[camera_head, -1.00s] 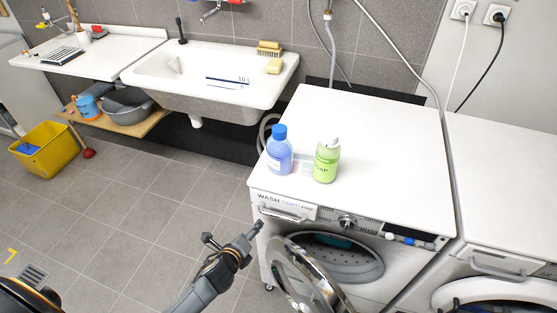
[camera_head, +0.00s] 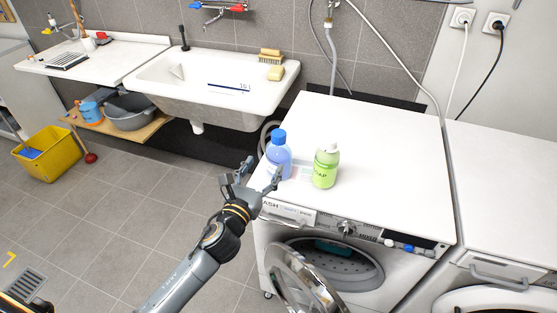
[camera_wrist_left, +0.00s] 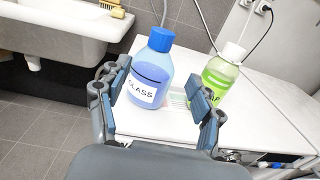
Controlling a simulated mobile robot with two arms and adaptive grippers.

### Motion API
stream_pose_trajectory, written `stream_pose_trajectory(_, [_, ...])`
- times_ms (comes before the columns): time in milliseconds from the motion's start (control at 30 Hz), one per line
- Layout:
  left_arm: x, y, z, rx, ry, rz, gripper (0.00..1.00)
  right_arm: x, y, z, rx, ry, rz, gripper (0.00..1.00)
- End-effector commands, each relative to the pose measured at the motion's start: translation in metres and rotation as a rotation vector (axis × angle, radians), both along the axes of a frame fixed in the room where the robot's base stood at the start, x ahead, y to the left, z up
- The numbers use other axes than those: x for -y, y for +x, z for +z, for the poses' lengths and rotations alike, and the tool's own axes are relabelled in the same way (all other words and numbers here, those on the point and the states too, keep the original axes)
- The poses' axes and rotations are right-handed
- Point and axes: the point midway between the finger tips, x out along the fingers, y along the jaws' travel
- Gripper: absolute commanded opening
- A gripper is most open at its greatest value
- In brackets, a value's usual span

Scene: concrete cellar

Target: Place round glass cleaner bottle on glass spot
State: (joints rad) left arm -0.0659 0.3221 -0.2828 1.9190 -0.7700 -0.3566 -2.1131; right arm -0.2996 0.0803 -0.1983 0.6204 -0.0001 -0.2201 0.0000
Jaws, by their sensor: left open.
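The round glass cleaner bottle (camera_head: 279,153) is blue with a blue cap and stands upright on the left front of the washing machine top (camera_head: 375,135). In the left wrist view the same bottle (camera_wrist_left: 149,75) shows a white label reading "GLASS". My left gripper (camera_head: 252,178) is open, just left and in front of it. In the left wrist view, my left gripper (camera_wrist_left: 163,95) has its fingers spread, with the bottle ahead between them, nearer the left finger. I cannot tell whether they touch it. A pale marked patch (camera_head: 304,169) lies between the bottles, its print unreadable. My right gripper is not in view.
A green soap bottle (camera_head: 326,166) stands just right of the blue bottle; it also shows in the left wrist view (camera_wrist_left: 221,75). The washer's round door (camera_head: 302,284) hangs open below. A white sink (camera_head: 208,85) is behind left. The top's back and right are clear.

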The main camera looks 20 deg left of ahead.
Motion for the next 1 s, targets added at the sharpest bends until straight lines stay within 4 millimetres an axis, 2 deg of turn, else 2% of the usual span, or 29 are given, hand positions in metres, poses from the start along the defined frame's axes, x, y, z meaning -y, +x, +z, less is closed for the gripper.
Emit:
stream_pose_trajectory(100, [0.002,0.026,0.002,0.001,-0.005,0.002,0.66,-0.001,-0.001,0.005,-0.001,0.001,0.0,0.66])
stream_pose_trajectory(300, [0.004,0.059,0.001,-0.001,-0.005,0.001,0.66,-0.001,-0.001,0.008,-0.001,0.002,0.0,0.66])
stream_pose_trajectory(567, [0.005,0.078,0.0,-0.002,-0.008,0.001,0.66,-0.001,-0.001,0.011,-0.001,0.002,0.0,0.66])
stream_pose_trajectory(833, [0.006,0.114,-0.003,-0.002,-0.007,0.001,0.66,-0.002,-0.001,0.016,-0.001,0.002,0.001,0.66])
stream_pose_trajectory(1000, [0.006,0.121,-0.004,-0.003,-0.007,0.0,0.66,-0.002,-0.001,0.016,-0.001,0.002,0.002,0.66])
